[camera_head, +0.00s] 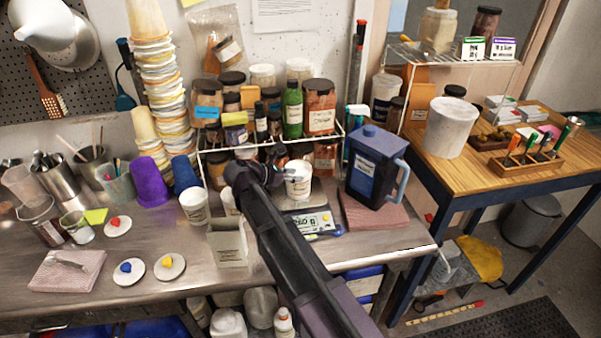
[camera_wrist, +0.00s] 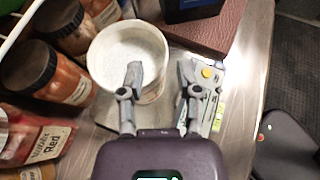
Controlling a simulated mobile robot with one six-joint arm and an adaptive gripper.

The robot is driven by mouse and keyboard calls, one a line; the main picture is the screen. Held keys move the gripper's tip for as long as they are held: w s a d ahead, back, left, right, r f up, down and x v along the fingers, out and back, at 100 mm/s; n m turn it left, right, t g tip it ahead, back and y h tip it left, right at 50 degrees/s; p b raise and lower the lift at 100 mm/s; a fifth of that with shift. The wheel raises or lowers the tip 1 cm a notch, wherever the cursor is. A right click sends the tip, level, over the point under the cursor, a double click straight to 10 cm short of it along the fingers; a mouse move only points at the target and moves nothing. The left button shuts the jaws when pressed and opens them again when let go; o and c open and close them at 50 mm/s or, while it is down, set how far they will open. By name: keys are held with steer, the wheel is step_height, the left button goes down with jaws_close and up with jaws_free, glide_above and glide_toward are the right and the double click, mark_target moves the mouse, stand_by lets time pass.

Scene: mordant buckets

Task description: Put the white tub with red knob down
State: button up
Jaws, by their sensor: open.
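An open white tub (camera_head: 298,187) with a label stands at the scale on the metal bench; it also shows in the wrist view (camera_wrist: 153,92), with pale contents and no knob or lid on it. A white lid with a red knob (camera_head: 117,227) lies at the left of the bench. My gripper (camera_wrist: 160,72) is open, one finger over the tub's mouth and the other outside its right wall. Whether either finger touches the wall cannot be told. The digital scale (camera_head: 313,223) is in front of the tub; my arm hides part of this area.
A dark blue jug (camera_head: 371,165) stands on a reddish slab (camera_head: 372,212) to the right. A wire rack with several jars (camera_head: 319,107) is close behind. A pale open box (camera_head: 228,243) stands to the left. Lids with blue (camera_head: 129,268) and yellow (camera_head: 169,266) knobs lie at the front left.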

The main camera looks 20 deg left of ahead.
steer(key=p+v, duration=0.3)
steer(key=v, duration=0.5)
steer(key=shift+d, duration=0.1)
stand_by(0.7)
steer(key=w+d+f+m+g, duration=0.15)
steer(key=d+m, duration=0.25)
steer(key=d, duration=0.5)
steer(key=w+d+f+m+g+y, duration=0.1)
steer(key=d+f+m+g, duration=0.3)
steer(key=d, duration=0.6)
steer(key=w+d+f+m+g, duration=0.1)
steer(key=d+m, duration=0.4)
steer(key=d, duration=0.4)
steer(key=s+d+f+m+g+y, duration=0.2)
steer(key=s+d+m+y, duration=0.1)
steer(key=d+m, duration=0.4)
steer(key=s+d+f+m+g+y, duration=0.1)
steer(key=s+d+m, duration=0.5)
steer(key=d, duration=0.8)
steer(key=shift+s+f+m+g+y, duration=0.3)
steer(key=shift+f+m+y, duration=0.2)
steer(key=shift+m+y, duration=0.85)
steer(key=shift+d, duration=0.15)
